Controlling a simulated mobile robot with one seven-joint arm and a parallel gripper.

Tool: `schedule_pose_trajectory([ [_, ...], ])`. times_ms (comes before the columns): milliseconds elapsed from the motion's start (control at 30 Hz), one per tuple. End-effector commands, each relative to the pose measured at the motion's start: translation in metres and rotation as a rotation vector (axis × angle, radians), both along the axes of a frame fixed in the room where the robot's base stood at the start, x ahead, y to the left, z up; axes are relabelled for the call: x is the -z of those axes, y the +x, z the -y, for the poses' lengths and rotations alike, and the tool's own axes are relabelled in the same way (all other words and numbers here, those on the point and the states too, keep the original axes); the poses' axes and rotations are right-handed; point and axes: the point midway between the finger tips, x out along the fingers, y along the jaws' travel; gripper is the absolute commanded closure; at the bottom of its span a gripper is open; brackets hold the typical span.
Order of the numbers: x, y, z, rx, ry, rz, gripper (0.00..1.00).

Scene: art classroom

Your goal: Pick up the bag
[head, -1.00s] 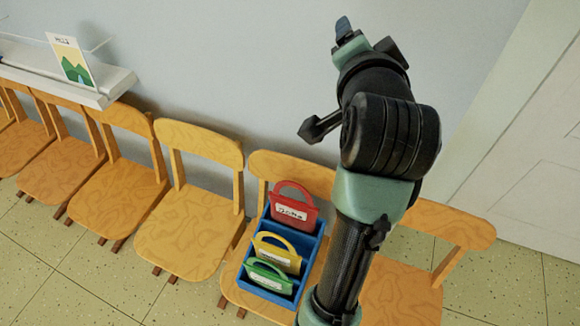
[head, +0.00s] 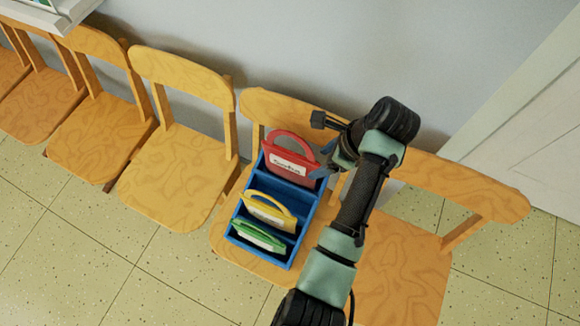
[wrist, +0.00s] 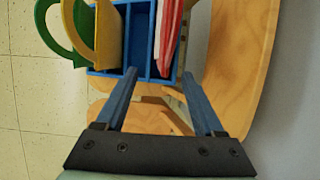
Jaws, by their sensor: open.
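Three flat bags with looped handles stand in a blue divided holder (head: 284,267) on a wooden chair. The red bag (head: 289,165) with a white label is at the back, the yellow bag (head: 266,210) is nearer the front, and the green bag (head: 257,238) is frontmost. My gripper (head: 321,172) is just right of the red bag in the head view, partly hidden by my arm. In the wrist view, my gripper (wrist: 159,74) is open and empty. The red bag's edge (wrist: 170,38) lies ahead, between the directions of the two fingers.
A row of wooden chairs (head: 180,165) stands along the grey wall (head: 290,50). The chair back (head: 262,104) is close behind the holder. A white shelf (head: 45,14) is at upper left. The tiled floor (head: 75,245) in front is clear.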

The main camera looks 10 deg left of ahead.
Motion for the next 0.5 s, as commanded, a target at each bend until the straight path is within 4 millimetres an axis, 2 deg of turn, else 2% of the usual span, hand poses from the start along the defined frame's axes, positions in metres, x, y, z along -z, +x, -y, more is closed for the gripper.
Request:
schedule_pose_trajectory([
  [167, 0.011, 0.003, -0.006, -0.001, 0.000, -0.001, 0.30],
  [333, 0.032, 0.013, -0.021, -0.004, -0.001, -0.001, 0.30],
  [500, 0.048, 0.015, -0.028, -0.001, -0.001, 0.001, 0.30],
])
